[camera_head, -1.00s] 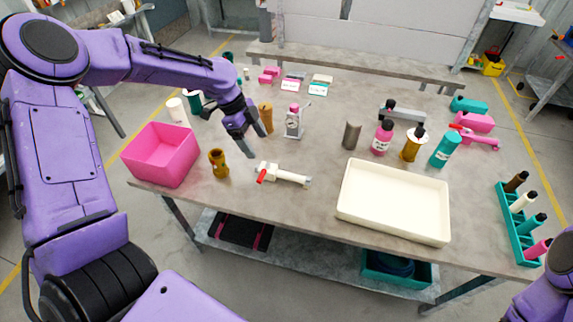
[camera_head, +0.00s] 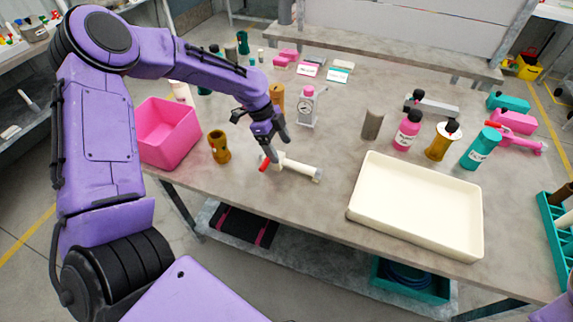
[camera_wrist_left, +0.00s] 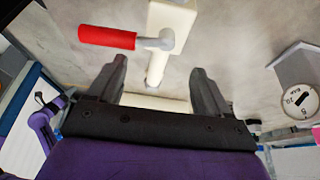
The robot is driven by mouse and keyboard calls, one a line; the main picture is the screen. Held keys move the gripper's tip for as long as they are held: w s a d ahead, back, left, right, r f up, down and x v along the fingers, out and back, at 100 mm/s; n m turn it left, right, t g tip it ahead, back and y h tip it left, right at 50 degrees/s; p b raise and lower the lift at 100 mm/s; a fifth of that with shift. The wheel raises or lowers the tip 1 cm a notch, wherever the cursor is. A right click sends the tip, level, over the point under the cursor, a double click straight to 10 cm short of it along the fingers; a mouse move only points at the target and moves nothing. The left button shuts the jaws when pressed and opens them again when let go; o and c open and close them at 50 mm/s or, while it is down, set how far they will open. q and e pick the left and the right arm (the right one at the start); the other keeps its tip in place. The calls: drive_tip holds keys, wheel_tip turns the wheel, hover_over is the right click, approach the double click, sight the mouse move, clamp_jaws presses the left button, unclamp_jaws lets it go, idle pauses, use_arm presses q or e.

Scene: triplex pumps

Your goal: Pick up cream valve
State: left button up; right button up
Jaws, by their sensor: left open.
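The cream valve (camera_head: 298,169) lies on the table, a cream pipe-like body with a red handle at its left end. In the left wrist view the valve (camera_wrist_left: 172,22) shows at the top, with its red handle pointing left and a grey stem. My left gripper (camera_head: 277,154) is open just above the valve's handle end, fingers pointing down. In the left wrist view its two fingers (camera_wrist_left: 158,80) are spread apart, with part of the valve seen between and beyond them. Nothing is held. The right gripper is not seen.
A pink bin (camera_head: 168,135) and a brass fitting (camera_head: 219,147) stand to the left. A cream tray (camera_head: 417,206) is at the right front. Bottles (camera_head: 441,141) stand at the right.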

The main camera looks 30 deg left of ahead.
sight(287, 161)
use_arm(q)
drive_tip(key=p+x, duration=0.1)
drive_tip(key=x, duration=0.5)
drive_tip(key=shift+f, duration=0.45)
drive_tip(key=shift+r, duration=0.1)
drive_tip(key=c, duration=1.4)
